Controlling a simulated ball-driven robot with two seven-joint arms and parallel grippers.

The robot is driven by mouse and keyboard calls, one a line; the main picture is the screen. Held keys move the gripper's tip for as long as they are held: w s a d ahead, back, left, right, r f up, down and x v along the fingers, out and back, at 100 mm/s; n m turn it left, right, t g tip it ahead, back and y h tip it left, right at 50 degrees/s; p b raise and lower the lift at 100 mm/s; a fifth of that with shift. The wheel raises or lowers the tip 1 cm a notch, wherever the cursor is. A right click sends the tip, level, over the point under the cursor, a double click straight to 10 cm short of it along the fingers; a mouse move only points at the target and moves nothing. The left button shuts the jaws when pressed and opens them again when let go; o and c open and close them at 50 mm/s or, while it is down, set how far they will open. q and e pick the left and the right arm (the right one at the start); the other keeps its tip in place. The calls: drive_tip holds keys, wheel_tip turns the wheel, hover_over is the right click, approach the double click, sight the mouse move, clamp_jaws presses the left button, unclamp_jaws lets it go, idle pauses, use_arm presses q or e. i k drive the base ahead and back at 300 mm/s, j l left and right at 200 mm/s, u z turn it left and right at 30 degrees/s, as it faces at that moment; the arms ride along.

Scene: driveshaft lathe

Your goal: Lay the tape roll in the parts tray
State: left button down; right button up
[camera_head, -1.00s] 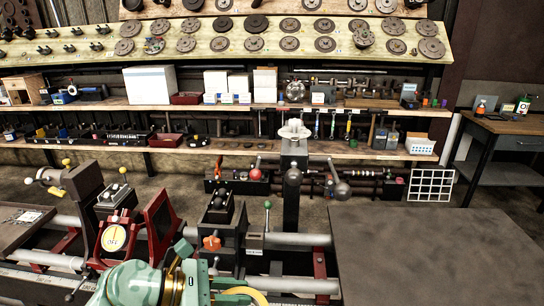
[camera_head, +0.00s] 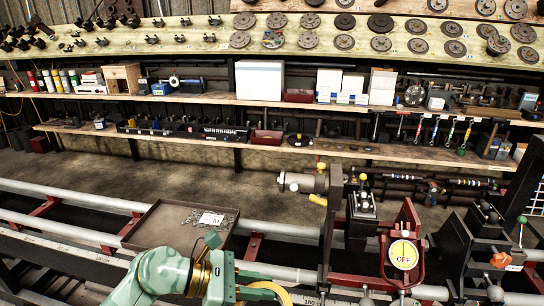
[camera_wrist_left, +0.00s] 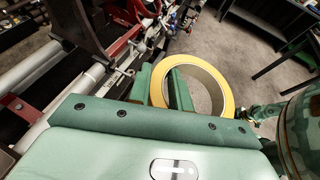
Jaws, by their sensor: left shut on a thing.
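The tape roll is a yellow ring at the bottom of the head view (camera_head: 276,289), partly cut off by the frame edge. It shows large in the left wrist view (camera_wrist_left: 233,98). My left gripper (camera_head: 258,283) is shut on the roll's band, one green finger inside the ring and one outside. The parts tray (camera_head: 156,228) is a shallow brown tray lying by the lathe rails, left of and beyond my left gripper. Small metal parts and a white card lie in its far right part; its left and near parts look bare. My right gripper is not in view.
Grey rails (camera_head: 80,200) run along both sides of the tray. Shelves (camera_head: 300,148) of tools line the back.

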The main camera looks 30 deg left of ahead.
sight(170, 239)
drive_tip(key=i+j, duration=0.1)
drive_tip(key=j, duration=0.65)
drive_tip(key=i+j, duration=0.1)
drive_tip(key=j, duration=1.45)
drive_tip(key=i+j, duration=0.3)
